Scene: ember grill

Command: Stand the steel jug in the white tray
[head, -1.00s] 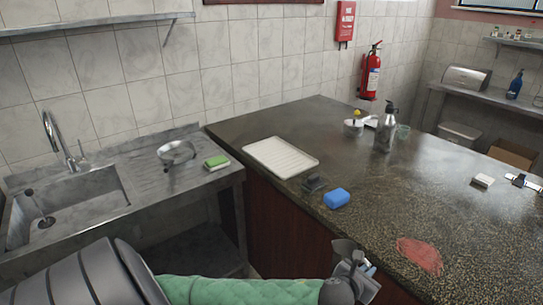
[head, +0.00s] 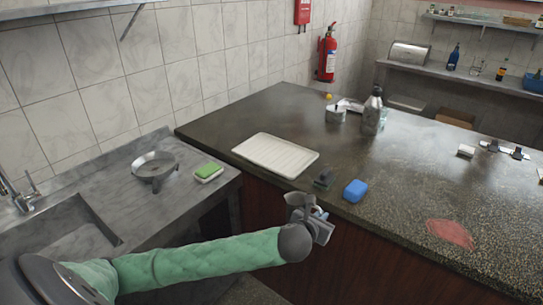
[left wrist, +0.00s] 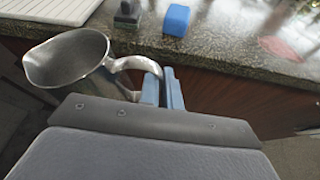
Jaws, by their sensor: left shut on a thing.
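The steel jug (left wrist: 70,62) is held by its curved handle in my left gripper (left wrist: 163,88), its open mouth showing in the left wrist view. In the head view my left gripper (head: 319,216) is in front of the counter's near edge, with a small part of the jug (head: 297,200) showing beside it. The white tray (head: 262,160) lies on the counter beyond and to the left of the jug, apart from it; bare ribbed floor shows. A corner of the tray (left wrist: 48,8) shows at the top left of the left wrist view. My right gripper is not seen.
A dark small block (head: 323,180) and a blue sponge (head: 355,190) lie on the counter right of the tray. A metal flask (head: 373,112) and a small pot (head: 335,114) stand farther back. A red patch (head: 450,234) lies at right. The sink counter is at left.

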